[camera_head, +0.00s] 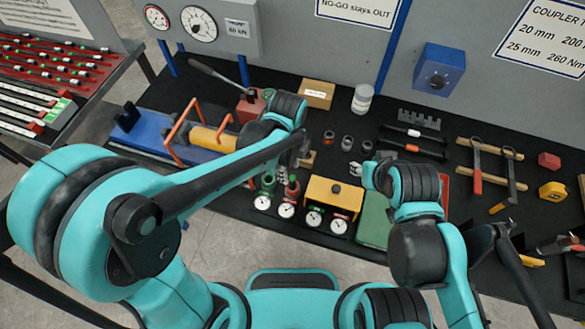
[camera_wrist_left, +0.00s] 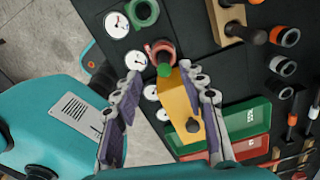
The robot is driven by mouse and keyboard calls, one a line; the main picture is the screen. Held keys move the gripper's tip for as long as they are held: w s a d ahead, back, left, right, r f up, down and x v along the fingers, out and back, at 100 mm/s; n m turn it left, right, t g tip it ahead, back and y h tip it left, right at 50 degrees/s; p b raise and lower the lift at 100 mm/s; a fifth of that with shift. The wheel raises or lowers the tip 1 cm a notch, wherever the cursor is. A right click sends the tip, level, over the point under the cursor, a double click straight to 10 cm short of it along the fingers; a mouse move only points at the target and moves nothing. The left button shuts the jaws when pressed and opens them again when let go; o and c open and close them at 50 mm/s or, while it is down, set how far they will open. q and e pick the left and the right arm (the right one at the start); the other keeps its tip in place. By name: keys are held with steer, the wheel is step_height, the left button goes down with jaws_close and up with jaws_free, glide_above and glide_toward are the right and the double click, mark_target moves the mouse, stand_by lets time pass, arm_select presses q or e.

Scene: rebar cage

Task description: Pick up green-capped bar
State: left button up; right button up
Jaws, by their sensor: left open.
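A small round green cap (camera_wrist_left: 163,70) shows between the fingertips in the left wrist view, beside a red ring gauge (camera_wrist_left: 160,50). I cannot tell whether a bar is under it. In the head view, several bars with coloured ends lie on the red rack (camera_head: 58,62) at the far left. Some of their small end caps look green. My right gripper cannot be made out.
The yellow block (camera_head: 334,194) and several dial gauges (camera_head: 314,218) stand near the table's front edge. A blue machine with a yellow cylinder (camera_head: 212,138) stands left of them. A green case (camera_head: 375,220) and hand tools (camera_head: 476,180) lie to the right. A wall panel bounds the back.

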mark_target(293, 181)
arm_select(q)
steer(key=shift+w+f, duration=0.25)
steer(key=shift+f, duration=0.05)
steer(key=f, duration=0.2)
steer(key=f+b, duration=0.1)
steer(key=f, duration=0.2)
steer(key=d+f+b, duration=0.1)
steer(key=f, duration=0.1)
steer(key=shift+s+f, duration=0.15)
steer(key=shift+s, duration=0.1)
jaws_close()
